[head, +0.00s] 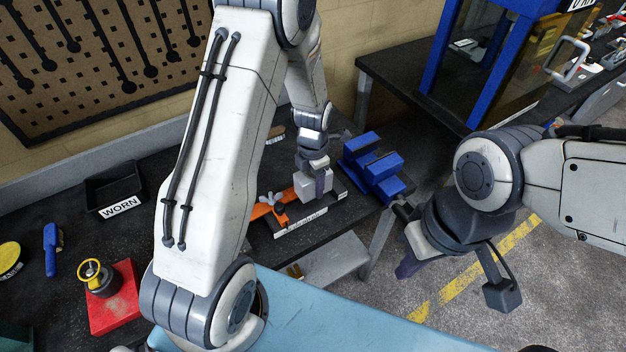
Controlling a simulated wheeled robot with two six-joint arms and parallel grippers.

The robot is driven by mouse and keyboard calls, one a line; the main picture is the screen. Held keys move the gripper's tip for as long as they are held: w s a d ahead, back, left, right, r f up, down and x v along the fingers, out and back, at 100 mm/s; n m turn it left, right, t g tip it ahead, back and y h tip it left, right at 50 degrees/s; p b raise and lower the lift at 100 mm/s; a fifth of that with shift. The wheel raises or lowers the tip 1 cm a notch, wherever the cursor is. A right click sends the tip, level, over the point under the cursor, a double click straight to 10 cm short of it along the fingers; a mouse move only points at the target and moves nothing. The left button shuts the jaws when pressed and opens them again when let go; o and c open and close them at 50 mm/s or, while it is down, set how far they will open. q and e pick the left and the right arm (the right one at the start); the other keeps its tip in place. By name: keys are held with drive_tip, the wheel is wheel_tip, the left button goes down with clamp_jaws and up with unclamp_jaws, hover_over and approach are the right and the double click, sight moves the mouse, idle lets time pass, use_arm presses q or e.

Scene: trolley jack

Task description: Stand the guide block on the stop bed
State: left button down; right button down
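A pale grey block (306,188), which I take as the guide block, is at my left gripper (318,182). A dark finger lies against its face and the gripper appears shut on it; the other finger is hidden. The block is over or on the stop bed, which seems to be the low orange fixture (263,211) with a pale labelled front strip (300,223) on the dark bench. I cannot tell whether the block touches the bed. My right gripper (407,268) hangs at right, away from the bench objects, its fingertips pointing down-left; its opening is unclear.
A blue vise-like block (375,165) stands just right of the fixture. A black WORN tray (113,187), blue-handled tool (50,248) and red block with yellow-ringed part (114,300) lie left. A grey shelf (333,259) is below the bench edge. A blue-framed machine (480,65) stands behind.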

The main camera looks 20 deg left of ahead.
sight(313, 202)
use_arm(q)
drive_tip(key=shift+f+b, duration=1.5)
drive_tip(key=shift+f, duration=0.8)
drive_tip(key=shift+f+b, duration=0.35)
drive_tip(key=shift+f, duration=0.15)
drive_tip(key=shift+c, duration=0.2)
unclamp_jaws()
wheel_tip(313, 202, up, 11)
drive_tip(key=shift+f+b, duration=0.2)
drive_tip(key=shift+b, duration=0.7)
drive_tip(key=s+d+r+m, duration=0.7)
drive_tip(key=s+d+m, duration=0.4)
drive_tip(key=m, duration=0.7)
drive_tip(key=s+d+r+m+h, duration=0.1)
drive_tip(key=s+d+m, duration=0.2)
drive_tip(key=s+m, duration=0.9)
drive_tip(key=m, duration=0.5)
drive_tip(key=shift+s+r+m, duration=0.4)
